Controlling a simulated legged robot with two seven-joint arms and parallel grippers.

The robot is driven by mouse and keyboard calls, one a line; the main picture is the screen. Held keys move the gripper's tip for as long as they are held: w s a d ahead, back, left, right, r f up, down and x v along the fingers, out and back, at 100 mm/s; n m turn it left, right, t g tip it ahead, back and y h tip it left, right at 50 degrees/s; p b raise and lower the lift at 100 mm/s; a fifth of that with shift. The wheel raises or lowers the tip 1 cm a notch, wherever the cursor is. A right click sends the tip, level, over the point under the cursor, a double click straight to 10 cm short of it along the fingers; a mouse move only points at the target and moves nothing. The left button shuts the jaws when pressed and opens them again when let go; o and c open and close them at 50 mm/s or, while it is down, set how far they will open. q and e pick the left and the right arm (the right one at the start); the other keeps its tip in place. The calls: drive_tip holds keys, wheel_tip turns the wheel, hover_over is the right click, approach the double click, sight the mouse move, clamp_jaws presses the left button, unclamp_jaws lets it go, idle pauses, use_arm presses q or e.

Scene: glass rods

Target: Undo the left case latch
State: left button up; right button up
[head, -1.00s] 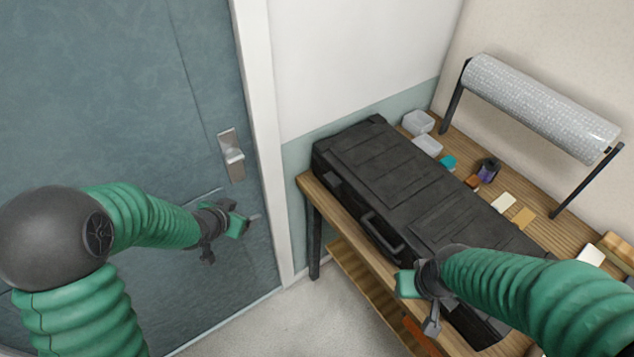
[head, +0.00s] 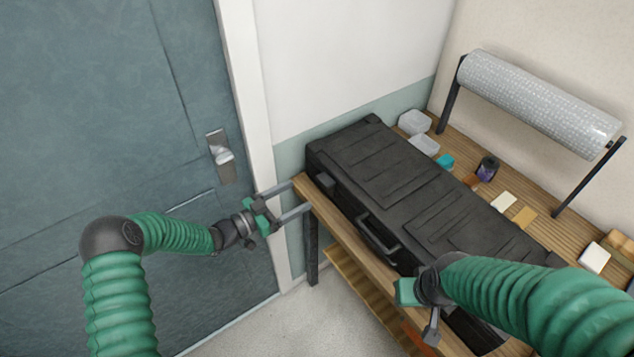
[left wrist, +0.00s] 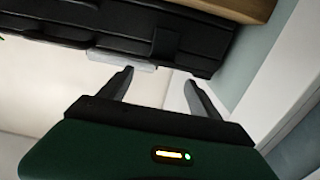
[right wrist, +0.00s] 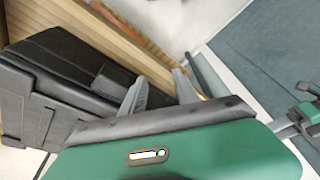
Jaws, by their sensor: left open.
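The black case (head: 395,185) lies closed on the wooden table. Its left latch (head: 326,181) is a small dark block on the front face near the left end. My left gripper (head: 300,196) is open and empty, its two fingers pointing right at the table's left corner, short of the latch and apart from it. In the left wrist view the case (left wrist: 110,25) fills the top, with a latch block (left wrist: 166,42) beyond the open fingertips (left wrist: 158,77). My right gripper (right wrist: 159,79) has its fingers apart with nothing between them, beside the case front (right wrist: 70,75).
The case handle (head: 378,235) sits mid-front. The table edge (head: 345,232) runs along the case. A door (head: 110,150) with a metal handle (head: 221,157) and a white frame (head: 243,90) stand left. A wrap roll (head: 540,105) and small items are behind the case.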

sight(320, 182)
use_arm(q)
drive_tip(key=x, duration=0.6)
drive_tip(key=shift+w+d+p, duration=0.1)
drive_tip(key=shift+w+p, duration=0.05)
drive_tip(key=shift+p, duration=0.2)
drive_tip(key=shift+w+d, duration=0.4)
drive_tip(key=shift+w, duration=0.2)
drive_tip(key=shift+d, duration=0.1)
drive_tip(key=shift+d, duration=0.3)
drive_tip(key=c, duration=0.6)
drive_tip(key=shift+a+f, duration=0.1)
drive_tip(key=shift+a, duration=0.05)
clamp_jaws()
